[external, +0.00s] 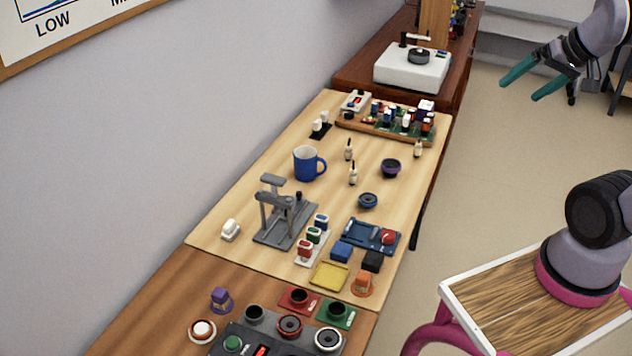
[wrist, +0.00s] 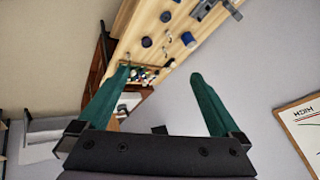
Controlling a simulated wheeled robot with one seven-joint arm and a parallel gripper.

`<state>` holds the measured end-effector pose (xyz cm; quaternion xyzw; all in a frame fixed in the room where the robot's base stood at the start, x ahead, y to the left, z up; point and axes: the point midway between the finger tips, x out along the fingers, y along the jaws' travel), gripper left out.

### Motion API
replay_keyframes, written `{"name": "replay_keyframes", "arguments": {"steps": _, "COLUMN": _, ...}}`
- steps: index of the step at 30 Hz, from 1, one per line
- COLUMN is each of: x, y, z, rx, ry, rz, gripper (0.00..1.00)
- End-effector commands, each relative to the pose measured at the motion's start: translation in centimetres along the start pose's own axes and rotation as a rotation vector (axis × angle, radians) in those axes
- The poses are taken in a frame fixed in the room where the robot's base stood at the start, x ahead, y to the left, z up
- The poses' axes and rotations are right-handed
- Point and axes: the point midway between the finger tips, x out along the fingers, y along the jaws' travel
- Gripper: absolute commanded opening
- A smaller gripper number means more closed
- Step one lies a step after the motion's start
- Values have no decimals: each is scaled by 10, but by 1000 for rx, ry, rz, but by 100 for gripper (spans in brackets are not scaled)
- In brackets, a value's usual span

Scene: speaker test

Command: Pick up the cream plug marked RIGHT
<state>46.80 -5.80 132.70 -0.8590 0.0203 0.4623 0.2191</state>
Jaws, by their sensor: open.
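Three small cream plugs with dark tips stand on the light wood table (external: 262,165). One plug (external: 348,150) is right of the blue mug, a second plug (external: 353,173) is just nearer, and a third plug (external: 418,149) is near the table's right edge. Their markings are too small to read, so I cannot tell which says RIGHT. My gripper (external: 519,90) is open and empty, in the air right of the table and well away from the plugs. In the wrist view its green fingers (wrist: 160,76) are wide apart, with the table small beyond them.
The blue mug (external: 306,164), a purple cup (external: 391,168) and a dark blue round piece (external: 368,201) stand around the plugs. A grey press stand (external: 285,224) is nearer. A circuit board rack (external: 385,128) and a white turntable (external: 412,68) lie beyond.

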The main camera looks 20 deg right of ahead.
Motion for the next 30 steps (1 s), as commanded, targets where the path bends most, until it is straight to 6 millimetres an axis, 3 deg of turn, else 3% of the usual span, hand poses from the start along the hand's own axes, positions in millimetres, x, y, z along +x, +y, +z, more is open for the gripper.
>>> {"name": "replay_keyframes", "arguments": {"steps": 2, "x": 0, "y": 0, "z": 0, "rx": 0, "ry": 0, "rz": 0, "gripper": 100}}
{"name": "replay_keyframes", "arguments": {"steps": 5, "x": 0, "y": 0, "z": 0, "rx": 0, "ry": 0, "rz": 0, "gripper": 66}}
{"name": "replay_keyframes", "arguments": {"steps": 15, "x": 1, "y": -1, "z": -2, "rx": 6, "ry": -4, "rz": 0, "gripper": 65}}
{"name": "replay_keyframes", "arguments": {"steps": 20, "x": 15, "y": -11, "z": -18, "rx": 66, "ry": -64, "rz": -1, "gripper": 65}}
{"name": "replay_keyframes", "arguments": {"steps": 26, "x": 59, "y": -31, "z": -58, "rx": 235, "ry": -216, "rz": -21, "gripper": 65}}
{"name": "replay_keyframes", "arguments": {"steps": 30, "x": 99, "y": -42, "z": -87, "rx": 364, "ry": -321, "rz": -50, "gripper": 65}}
